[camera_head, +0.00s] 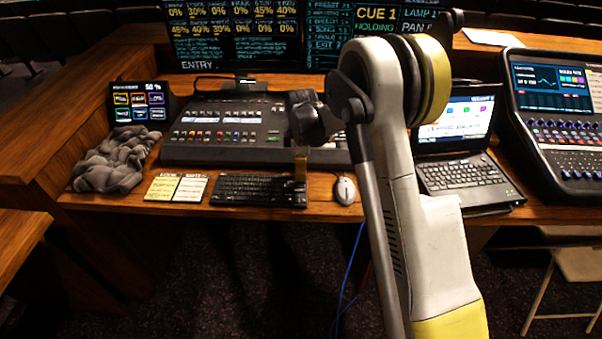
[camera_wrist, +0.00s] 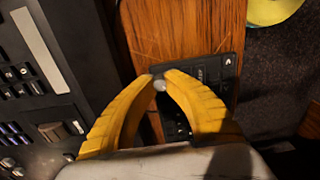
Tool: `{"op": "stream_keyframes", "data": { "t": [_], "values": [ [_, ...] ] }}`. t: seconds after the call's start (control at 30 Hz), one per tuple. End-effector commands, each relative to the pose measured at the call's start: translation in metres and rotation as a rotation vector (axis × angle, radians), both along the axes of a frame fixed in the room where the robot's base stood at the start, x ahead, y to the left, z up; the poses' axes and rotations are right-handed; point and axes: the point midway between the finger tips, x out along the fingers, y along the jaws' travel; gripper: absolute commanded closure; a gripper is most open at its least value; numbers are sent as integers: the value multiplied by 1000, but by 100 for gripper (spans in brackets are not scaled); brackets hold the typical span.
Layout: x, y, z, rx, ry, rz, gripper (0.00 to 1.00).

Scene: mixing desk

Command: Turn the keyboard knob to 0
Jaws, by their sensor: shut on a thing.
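The black keyboard (camera_head: 250,189) lies on the wooden desk in front of the mixing console. My gripper (camera_head: 300,180) reaches down over the keyboard's right end. In the wrist view the two yellow fingers of my gripper (camera_wrist: 163,76) come together around a small light-grey round knob (camera_wrist: 160,86) on the keyboard (camera_wrist: 222,70). The fingers are shut on the knob. In the head view the knob is hidden by my gripper. I cannot read any mark or setting on the knob.
A white mouse (camera_head: 344,190) lies close to the right of the keyboard. Yellow and white notes (camera_head: 176,188) lie to its left. The mixing console (camera_head: 225,150) stands behind, its edge near my fingers in the wrist view. An open laptop (camera_head: 462,170) stands further right.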

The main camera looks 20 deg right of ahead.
Motion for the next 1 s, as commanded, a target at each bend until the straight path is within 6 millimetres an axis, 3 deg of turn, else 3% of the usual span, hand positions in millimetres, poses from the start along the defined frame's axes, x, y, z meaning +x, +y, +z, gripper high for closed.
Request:
{"op": "stream_keyframes", "data": {
  "t": [0.17, 0.2, 0.27, 0.67, 1.0],
  "values": [
    [0, 0, 0, 0, 0, 0, 100],
    [0, 0, 0, 0, 0, 0, 76],
    [0, 0, 0, 0, 0, -1, 61],
    [0, 0, 8, 0, 0, -1, 61],
    [0, 0, 78, 0, 0, -1, 61]
  ]
}}
